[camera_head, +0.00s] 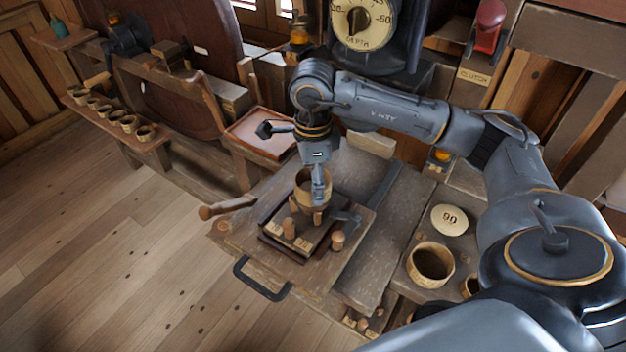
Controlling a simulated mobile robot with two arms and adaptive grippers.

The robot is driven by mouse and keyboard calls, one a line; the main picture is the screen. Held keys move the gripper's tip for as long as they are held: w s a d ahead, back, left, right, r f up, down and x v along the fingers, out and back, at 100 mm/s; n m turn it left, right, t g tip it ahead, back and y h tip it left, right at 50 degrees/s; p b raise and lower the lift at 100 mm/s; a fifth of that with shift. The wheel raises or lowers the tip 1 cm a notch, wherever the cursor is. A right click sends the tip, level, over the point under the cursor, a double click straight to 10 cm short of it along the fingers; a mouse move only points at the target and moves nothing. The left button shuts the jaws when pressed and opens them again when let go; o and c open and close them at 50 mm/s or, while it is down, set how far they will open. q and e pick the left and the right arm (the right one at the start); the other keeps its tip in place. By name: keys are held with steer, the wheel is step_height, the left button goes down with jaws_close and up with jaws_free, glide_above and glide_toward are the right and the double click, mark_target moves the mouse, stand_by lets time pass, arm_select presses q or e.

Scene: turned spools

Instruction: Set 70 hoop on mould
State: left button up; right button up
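A wooden hoop (302,187) shows at the dark square mould base (272,241) on the bench, among short wooden pegs. My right gripper (318,196) comes down over the hoop, with a finger across its near side. The far finger is hidden, so whether it grips the wall is unclear. I cannot tell whether the hoop rests on the mould or hangs just above it. No number is readable on this hoop. My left gripper is not in view.
A round lid marked 90 (449,220) and a wider wooden ring (430,265) are on the bench's right side. Several small cups stand on a shelf (150,148) at the left. A depth dial (361,20) is behind. A dark handle (262,284) juts from the front.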

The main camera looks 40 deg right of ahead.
steer(key=shift+f, duration=0.6)
steer(key=shift+f+b, duration=0.3)
steer(key=shift+b, duration=0.05)
steer(key=o, duration=0.8)
steer(key=shift+c, duration=0.2)
steer(key=shift+r, duration=0.1)
